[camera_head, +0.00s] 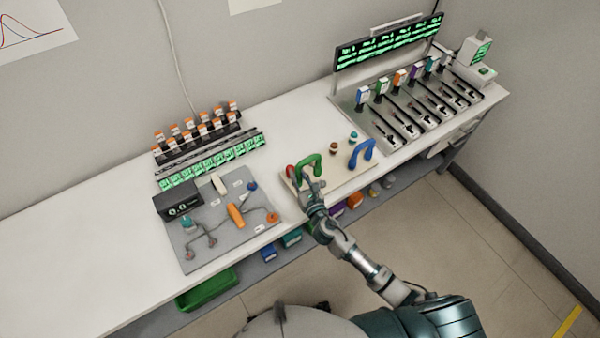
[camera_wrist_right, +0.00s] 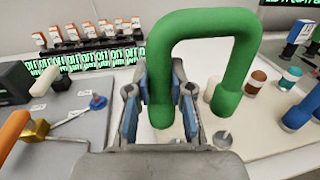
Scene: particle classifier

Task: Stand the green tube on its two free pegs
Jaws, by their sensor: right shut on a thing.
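The green tube (camera_head: 309,160) is an upside-down U, held upright over the pale peg board (camera_head: 335,175). My right gripper (camera_head: 307,186) is shut on one leg of it. In the right wrist view that leg of the green tube (camera_wrist_right: 207,22) is between the blue-padded jaws (camera_wrist_right: 159,110). The other leg hangs free on the right, beside a short grey peg (camera_wrist_right: 223,139). A pale upright piece (camera_wrist_right: 212,88) stands behind that leg. I cannot tell whether either leg end touches a peg. My left gripper is out of view.
A blue tube (camera_head: 362,153) stands at the board's right, with brown (camera_head: 334,147) and teal (camera_head: 353,136) pieces behind. A red piece (camera_head: 290,170) is just left of the green tube. A grey panel (camera_head: 245,235) with an orange handle (camera_head: 236,216) lies left.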

